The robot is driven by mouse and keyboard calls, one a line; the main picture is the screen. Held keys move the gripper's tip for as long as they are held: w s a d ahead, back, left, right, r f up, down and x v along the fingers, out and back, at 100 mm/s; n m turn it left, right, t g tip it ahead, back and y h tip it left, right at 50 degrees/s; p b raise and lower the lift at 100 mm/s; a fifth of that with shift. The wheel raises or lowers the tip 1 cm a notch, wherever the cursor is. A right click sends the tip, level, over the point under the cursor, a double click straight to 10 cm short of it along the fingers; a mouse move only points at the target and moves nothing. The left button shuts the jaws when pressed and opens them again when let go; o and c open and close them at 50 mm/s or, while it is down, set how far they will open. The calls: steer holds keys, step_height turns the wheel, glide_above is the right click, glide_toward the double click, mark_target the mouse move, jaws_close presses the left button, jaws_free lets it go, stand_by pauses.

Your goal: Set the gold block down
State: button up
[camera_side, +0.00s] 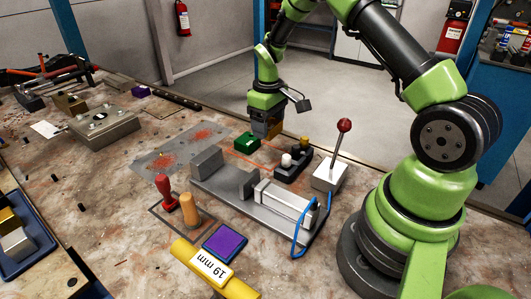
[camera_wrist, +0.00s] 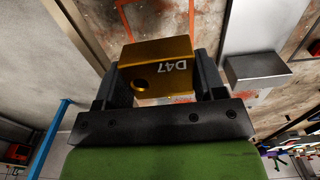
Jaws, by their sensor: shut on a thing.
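My gripper (camera_side: 266,124) hangs over the bench, behind the vise, in the side view. In the wrist view, my gripper (camera_wrist: 162,72) is shut on the gold block (camera_wrist: 150,52), one finger on each side. The block has a round hole and the marking D47. In the side view only a small part of the gold block (camera_side: 275,131) shows below the fingers. I cannot tell exactly how far its underside is from the bench.
A green block (camera_side: 246,142) lies close by, below and left of my gripper. A dark holder with knobs (camera_side: 294,164), a red-knobbed lever (camera_side: 337,152) and the grey vise (camera_side: 232,180) stand nearer the camera. A worn grey plate (camera_side: 172,151) lies to the left.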

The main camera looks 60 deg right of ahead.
steer(key=w+a+r, duration=0.1)
steer(key=a+r, duration=0.3)
steer(key=a, duration=0.9)
glide_above(230, 181)
step_height(230, 181, down, 5)
steer(key=shift+f, duration=2.5)
steer(key=shift+f, duration=0.15)
steer(key=o, duration=1)
